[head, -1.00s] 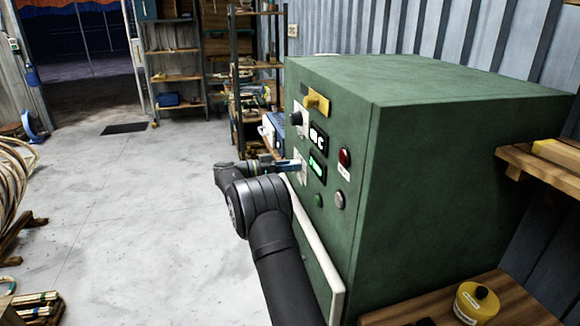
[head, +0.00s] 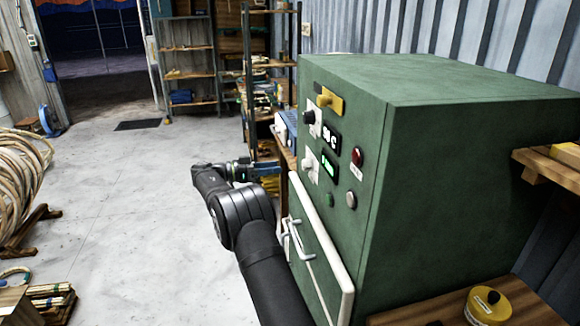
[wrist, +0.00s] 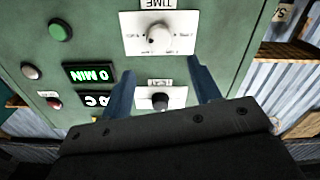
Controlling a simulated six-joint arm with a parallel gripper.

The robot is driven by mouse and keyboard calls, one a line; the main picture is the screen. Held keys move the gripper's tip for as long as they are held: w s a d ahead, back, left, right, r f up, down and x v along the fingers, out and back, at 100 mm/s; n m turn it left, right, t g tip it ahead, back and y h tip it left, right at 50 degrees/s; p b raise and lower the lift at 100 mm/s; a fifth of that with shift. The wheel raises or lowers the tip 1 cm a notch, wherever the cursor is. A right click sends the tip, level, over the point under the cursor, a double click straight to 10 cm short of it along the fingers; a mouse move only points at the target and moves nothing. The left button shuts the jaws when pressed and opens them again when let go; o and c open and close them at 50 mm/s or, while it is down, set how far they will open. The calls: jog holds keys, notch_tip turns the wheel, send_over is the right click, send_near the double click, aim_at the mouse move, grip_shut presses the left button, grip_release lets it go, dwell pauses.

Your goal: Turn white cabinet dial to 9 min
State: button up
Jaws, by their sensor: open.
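The white dial (wrist: 158,38) sits on a white plate marked TIME on the green cabinet (head: 450,180). It also shows in the head view (head: 309,165). A lit green display (wrist: 89,73) reads 0 MIN in the wrist view, which sees the panel upside down. My gripper (wrist: 162,70) is open and empty. Its fingers are apart, and the white dial shows beyond their tips, not between them. In the head view my gripper (head: 268,171) is left of the panel, clear of it; its fingertips are hard to make out.
A black dial (wrist: 160,101) is on a second white plate, partly hidden by my gripper's body. A red lamp (head: 357,156), a yellow switch (head: 329,99) and buttons are on the panel. A white door handle (head: 293,238) sticks out below.

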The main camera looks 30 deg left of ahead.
aim_at(303, 164)
jog(key=v, duration=0.7)
jog(key=x, duration=1.7)
jog(key=shift+w+d, duration=0.1)
